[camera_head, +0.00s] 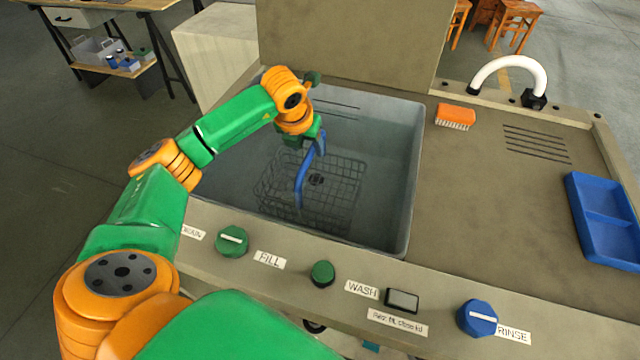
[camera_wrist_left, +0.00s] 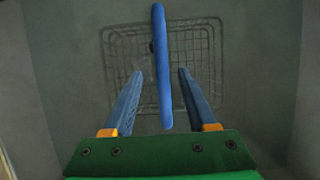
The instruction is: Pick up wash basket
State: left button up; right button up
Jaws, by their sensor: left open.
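The wash basket (camera_head: 330,203) is a dark wire basket on the floor of the grey wash tank, with a blue handle (camera_head: 303,180) arching over it. In the left wrist view the basket (camera_wrist_left: 197,62) lies below and the blue handle (camera_wrist_left: 161,60) runs lengthwise between my fingers. My left gripper (camera_wrist_left: 155,78) is open, with one finger on each side of the handle and a gap to both. In the head view the gripper is at the top of the handle, its fingers mostly hidden. My right gripper is not in view.
The tank (camera_head: 413,150) has raised walls and an upright lid (camera_head: 350,40) behind it. Knobs line the front panel, with a blue rinse knob (camera_head: 477,318) at right. An orange brush (camera_head: 455,115), a white curved spout (camera_head: 512,66) and a blue tray (camera_head: 603,222) are on the right deck.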

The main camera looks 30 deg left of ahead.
pick_arm(q)
jog(key=shift+f, duration=0.35)
jog(key=p+x, duration=0.1)
jog(key=x, duration=0.5)
jog(key=shift+w+f, duration=0.25)
jog(key=shift+w, duration=0.05)
jog(key=shift+d+f, duration=0.1)
jog(key=shift+f, duration=0.15)
grip_shut()
jog(key=shift+r, duration=0.1)
dwell(1.1)
